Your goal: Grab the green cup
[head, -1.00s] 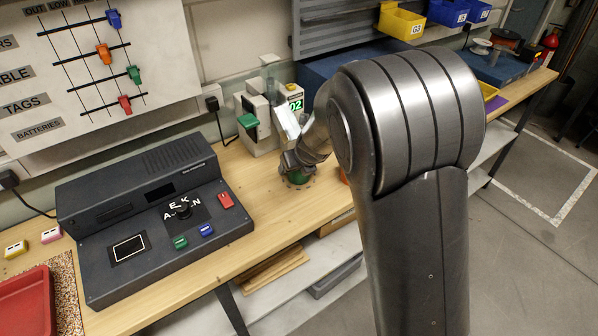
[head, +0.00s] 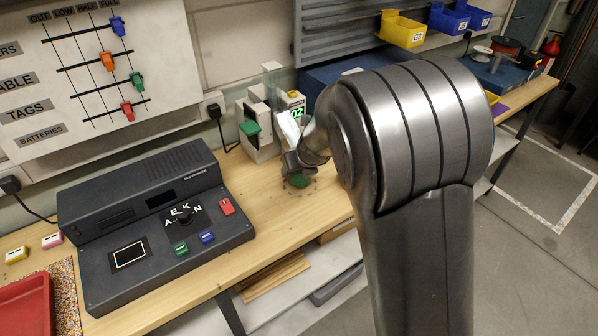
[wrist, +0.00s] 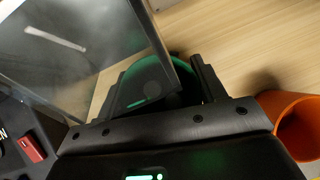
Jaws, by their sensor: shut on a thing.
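The green cup (head: 300,181) is on the wooden bench, beneath my gripper (head: 298,168) in the head view. My gripper covers much of it there. In the wrist view the green cup (wrist: 147,82) sits between the two dark fingers of my gripper (wrist: 158,85), which are shut on it. A grey see-through panel covers part of the cup in that view. I cannot tell whether the cup's base touches the bench.
An orange cup (wrist: 298,122) stands close to the right of my gripper in the wrist view. A white device (head: 262,130) with a green display stands behind. A dark console (head: 150,225) fills the bench to the left. Bare wood (head: 262,185) lies between.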

